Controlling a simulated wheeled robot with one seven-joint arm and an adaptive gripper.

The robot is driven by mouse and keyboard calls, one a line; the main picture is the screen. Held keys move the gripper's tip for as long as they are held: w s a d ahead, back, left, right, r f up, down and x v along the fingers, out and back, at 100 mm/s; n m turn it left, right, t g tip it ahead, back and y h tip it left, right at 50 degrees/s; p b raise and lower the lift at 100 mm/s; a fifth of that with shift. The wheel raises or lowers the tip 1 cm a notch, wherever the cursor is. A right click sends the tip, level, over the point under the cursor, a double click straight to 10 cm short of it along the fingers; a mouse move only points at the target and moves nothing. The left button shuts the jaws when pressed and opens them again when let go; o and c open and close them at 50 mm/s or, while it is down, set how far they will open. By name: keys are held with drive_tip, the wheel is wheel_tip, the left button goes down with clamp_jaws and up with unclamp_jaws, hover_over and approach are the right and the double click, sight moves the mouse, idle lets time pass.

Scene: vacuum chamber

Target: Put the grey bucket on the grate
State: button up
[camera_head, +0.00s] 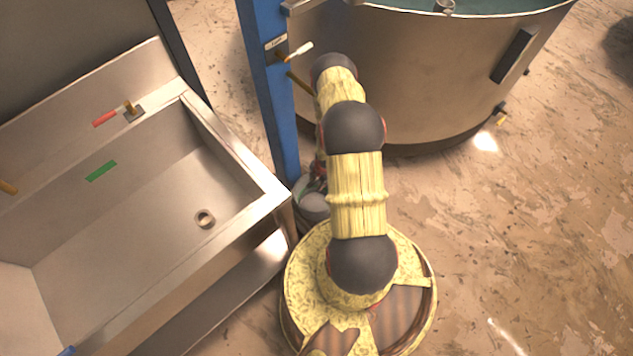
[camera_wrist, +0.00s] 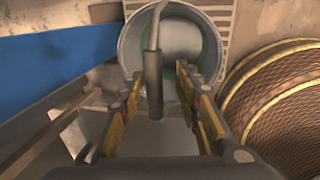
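The grey bucket (camera_wrist: 128,52) shows at the top middle of the wrist view, seen into its round mouth. Its curved grey handle (camera_wrist: 154,60) runs down between the fingers of my gripper (camera_wrist: 160,82). The fingers stand apart on either side of the handle, with visible gaps. In the head view the bucket (camera_head: 313,207) is at the foot of a blue post, partly behind my arm, and my gripper is mostly hidden there. A pale slatted grate (camera_wrist: 222,50) shows beside and behind the bucket in the wrist view. I cannot tell whether the bucket touches it.
A steel sink (camera_head: 130,230) stands at the left. The blue post (camera_head: 268,90) rises between it and a large steel vat (camera_head: 420,75) at the back. Both are close to the bucket. The floor (camera_head: 530,220) at the right is clear.

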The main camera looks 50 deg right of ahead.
wheel_tip(320, 180, up, 11)
drive_tip(key=s+p, duration=0.2)
drive_tip(key=p, duration=0.1)
drive_tip(key=shift+s+a, duration=0.1)
drive_tip(key=shift+s, duration=0.05)
idle(0.5)
